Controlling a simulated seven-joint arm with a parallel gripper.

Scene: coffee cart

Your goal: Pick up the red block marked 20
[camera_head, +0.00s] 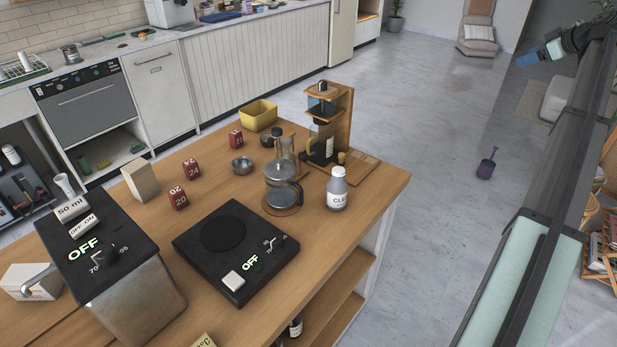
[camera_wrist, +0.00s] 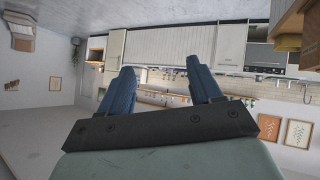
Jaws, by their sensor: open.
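Three small red blocks with white markings stand on the wooden cart top in the head view: a near one (camera_head: 177,198), a middle one (camera_head: 192,169) and a far one (camera_head: 236,139). The markings are small; the near block seems to show 24 on one face, and I cannot tell for sure which block bears 20. My gripper (camera_head: 528,58) is at the upper right, high up and well away from the cart and blocks. In the wrist view its two blue fingers (camera_wrist: 160,66) are spread apart with nothing between them. No red block shows there.
A black hot plate (camera_head: 225,232), a glass press (camera_head: 283,185), a white-capped bottle (camera_head: 337,190), a metal bowl (camera_head: 241,165), a beige box (camera_head: 140,180) and a yellow bin (camera_head: 259,114) stand around the blocks. A black-topped machine (camera_head: 130,255) is at the left.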

